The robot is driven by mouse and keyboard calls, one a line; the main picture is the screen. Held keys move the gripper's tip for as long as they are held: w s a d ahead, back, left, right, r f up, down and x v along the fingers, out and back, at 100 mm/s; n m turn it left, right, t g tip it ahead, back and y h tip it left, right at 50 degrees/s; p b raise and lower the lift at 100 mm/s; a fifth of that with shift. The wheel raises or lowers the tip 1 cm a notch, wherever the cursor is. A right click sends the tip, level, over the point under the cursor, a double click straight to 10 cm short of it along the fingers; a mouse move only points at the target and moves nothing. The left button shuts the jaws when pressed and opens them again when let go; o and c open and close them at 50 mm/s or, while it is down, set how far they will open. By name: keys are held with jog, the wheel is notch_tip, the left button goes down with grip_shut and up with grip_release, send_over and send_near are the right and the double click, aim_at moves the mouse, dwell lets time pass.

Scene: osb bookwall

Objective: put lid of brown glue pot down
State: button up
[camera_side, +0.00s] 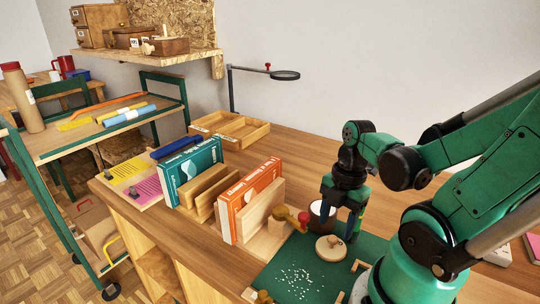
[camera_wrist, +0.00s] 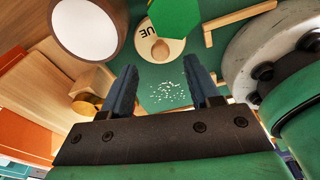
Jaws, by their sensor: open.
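The lid (camera_side: 331,248) is a round pale wooden disc with a knob, lying on the green mat (camera_side: 310,270). The lid (camera_wrist: 174,47) also shows in the wrist view, with dark letters on it, partly covered by a green shape. The brown glue pot (camera_side: 319,217) stands uncovered behind the lid in the side view. In the wrist view the pot (camera_wrist: 94,28) shows a brown rim and a white inside. My gripper (camera_side: 338,227) is just above the lid, pointing down. Its blue fingers (camera_wrist: 160,72) are apart with nothing held between them.
White grains (camera_side: 295,283) lie scattered on the mat. An orange book (camera_side: 250,198) and wooden blocks (camera_side: 262,235) stand left of the pot, near a red-tipped object (camera_side: 303,218).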

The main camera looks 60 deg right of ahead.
notch_tip(320, 180, up, 9)
jog(key=d, duration=0.1)
jog(key=w+a+m+t+h, duration=0.1)
jog(key=w+a+m+t, duration=0.6)
jog(key=m, duration=0.8)
jog(key=w+a, duration=0.2)
jog(key=w, duration=0.2)
jog(key=shift+w+f+m, duration=0.25)
jog(key=shift+w+m, duration=0.1)
jog(key=shift+m, duration=0.05)
